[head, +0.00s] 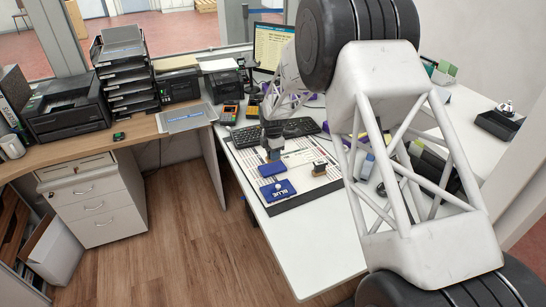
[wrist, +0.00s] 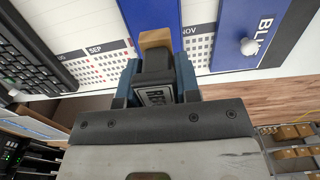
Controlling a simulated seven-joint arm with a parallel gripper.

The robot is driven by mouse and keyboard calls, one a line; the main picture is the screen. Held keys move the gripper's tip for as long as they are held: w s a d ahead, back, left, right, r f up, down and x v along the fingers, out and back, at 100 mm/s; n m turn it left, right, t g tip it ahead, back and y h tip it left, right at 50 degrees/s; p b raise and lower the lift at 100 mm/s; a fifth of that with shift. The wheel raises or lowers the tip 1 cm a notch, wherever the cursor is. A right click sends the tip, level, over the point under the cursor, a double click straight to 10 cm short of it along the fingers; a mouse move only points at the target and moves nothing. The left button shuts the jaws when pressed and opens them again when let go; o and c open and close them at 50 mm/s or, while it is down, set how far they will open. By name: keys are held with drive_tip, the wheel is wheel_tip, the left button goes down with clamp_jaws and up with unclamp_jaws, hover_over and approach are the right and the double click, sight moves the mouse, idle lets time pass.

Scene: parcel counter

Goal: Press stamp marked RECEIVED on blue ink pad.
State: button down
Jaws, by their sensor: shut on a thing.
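My gripper (wrist: 158,82) is shut on a stamp (wrist: 155,66) with a dark body and a light wooden end. Its label is partly hidden, with letters like "RE" readable. In the head view my gripper (head: 272,143) is just behind the open blue ink pad (head: 272,170), above the desk mat. In the wrist view the wooden end lies near the edge of the blue pad (wrist: 150,12); I cannot tell whether they touch. The blue lid (head: 280,191) marked BLUE, with a white knob, lies in front of the pad, and also shows in the wrist view (wrist: 235,35).
A second stamp (head: 319,168) stands on the calendar mat (head: 300,152) to the right of the pad. A black keyboard (head: 247,136) lies behind on the left, near a card terminal (head: 229,116). The white desk front (head: 315,245) is clear.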

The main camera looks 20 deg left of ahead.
drive_tip(key=shift+r, duration=0.75)
